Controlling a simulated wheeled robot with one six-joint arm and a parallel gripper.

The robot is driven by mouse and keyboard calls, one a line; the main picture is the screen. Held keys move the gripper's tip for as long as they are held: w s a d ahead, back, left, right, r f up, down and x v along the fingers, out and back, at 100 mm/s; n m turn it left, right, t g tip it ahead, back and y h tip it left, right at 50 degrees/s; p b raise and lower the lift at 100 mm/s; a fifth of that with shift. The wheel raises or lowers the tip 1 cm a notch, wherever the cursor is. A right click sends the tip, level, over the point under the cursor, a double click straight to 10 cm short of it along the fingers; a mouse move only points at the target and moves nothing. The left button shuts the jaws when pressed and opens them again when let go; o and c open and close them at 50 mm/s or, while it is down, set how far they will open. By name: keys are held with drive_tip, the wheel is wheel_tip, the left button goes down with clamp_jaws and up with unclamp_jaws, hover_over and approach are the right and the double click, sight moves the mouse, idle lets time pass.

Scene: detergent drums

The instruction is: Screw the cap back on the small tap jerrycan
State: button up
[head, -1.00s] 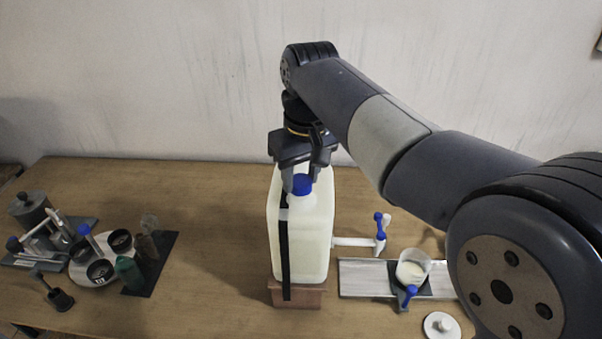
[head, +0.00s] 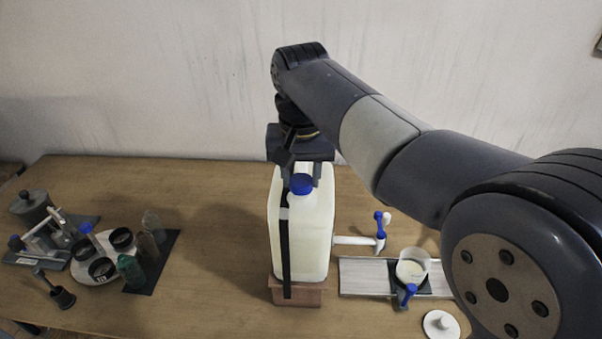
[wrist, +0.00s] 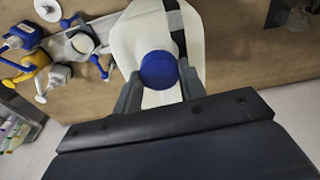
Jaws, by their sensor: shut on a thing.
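The small tap jerrycan (head: 308,235) is a white, translucent can standing upright on a brown block (head: 298,293), with a black strap down its front. Its white tap with a blue handle (head: 380,232) sticks out to the right. The blue cap (head: 301,184) sits at the top of the can, over the neck; the neck and thread are hidden. In the wrist view the cap (wrist: 159,70) lies between the two fingers. My gripper (head: 302,172) points down from above and is shut on the cap.
A cup of pale liquid (head: 411,268) stands on a dark pad on a grey board (head: 362,277), right of the can. A white round lid (head: 441,325) lies in front. A round tray (head: 98,272) with several small containers stands at left. Table between is clear.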

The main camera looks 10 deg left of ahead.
drive_tip(key=m, duration=0.5)
drive_tip(key=shift+f+h, duration=0.2)
drive_tip(key=shift+h, duration=0.2)
drive_tip(key=m, duration=0.6)
drive_tip(key=shift+a+g, duration=0.1)
drive_tip(key=shift+g, duration=0.2)
drive_tip(key=o, duration=0.8)
drive_tip(key=shift+r, duration=0.25)
drive_tip(key=n, duration=0.4)
drive_tip(key=shift+n, duration=0.9)
